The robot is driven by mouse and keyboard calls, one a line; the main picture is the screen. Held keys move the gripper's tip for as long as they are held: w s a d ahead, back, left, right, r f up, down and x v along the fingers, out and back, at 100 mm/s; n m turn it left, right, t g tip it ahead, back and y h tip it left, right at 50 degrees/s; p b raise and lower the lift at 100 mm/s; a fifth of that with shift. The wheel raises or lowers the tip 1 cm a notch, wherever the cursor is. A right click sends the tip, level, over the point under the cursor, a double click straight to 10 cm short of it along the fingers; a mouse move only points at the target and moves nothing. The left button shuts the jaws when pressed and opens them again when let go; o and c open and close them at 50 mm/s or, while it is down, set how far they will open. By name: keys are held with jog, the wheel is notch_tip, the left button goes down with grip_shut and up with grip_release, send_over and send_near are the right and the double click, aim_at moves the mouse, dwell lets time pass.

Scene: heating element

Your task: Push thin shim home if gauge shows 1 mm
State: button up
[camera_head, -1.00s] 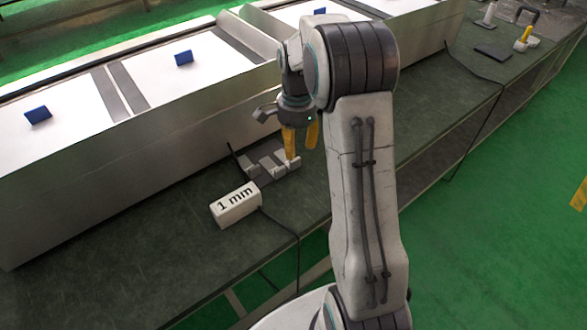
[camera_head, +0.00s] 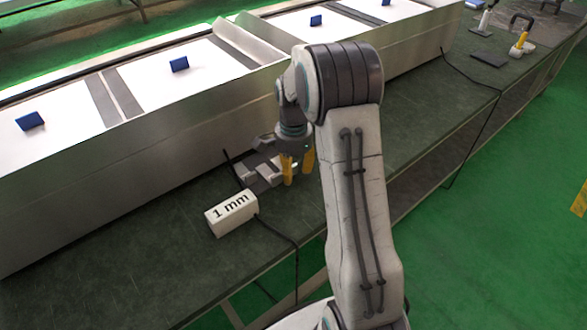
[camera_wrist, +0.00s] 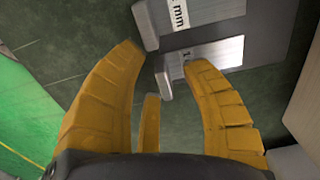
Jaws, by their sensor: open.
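The white gauge (camera_head: 232,212) reads "1 mm" and lies on the dark green bench. Behind it is the grey shim holder (camera_head: 259,170) with metal shims, partly hidden by my gripper in the head view. In the wrist view one shim (camera_wrist: 205,11) bears a partly cut-off "mm" label. Each has a grey end block. My gripper (camera_head: 298,176) has yellow fingers, open and empty, down near the holder's front side. In the wrist view its fingertips (camera_wrist: 163,57) are near the second shim's end; contact cannot be told.
A long metal housing (camera_head: 150,165) with white panels and blue tabs runs behind the holder. A dark plate (camera_head: 489,60) and a yellow-handled tool (camera_head: 521,43) lie far right. The bench left of the gauge is clear.

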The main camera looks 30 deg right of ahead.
jog(key=shift+c, duration=0.3)
grip_shut()
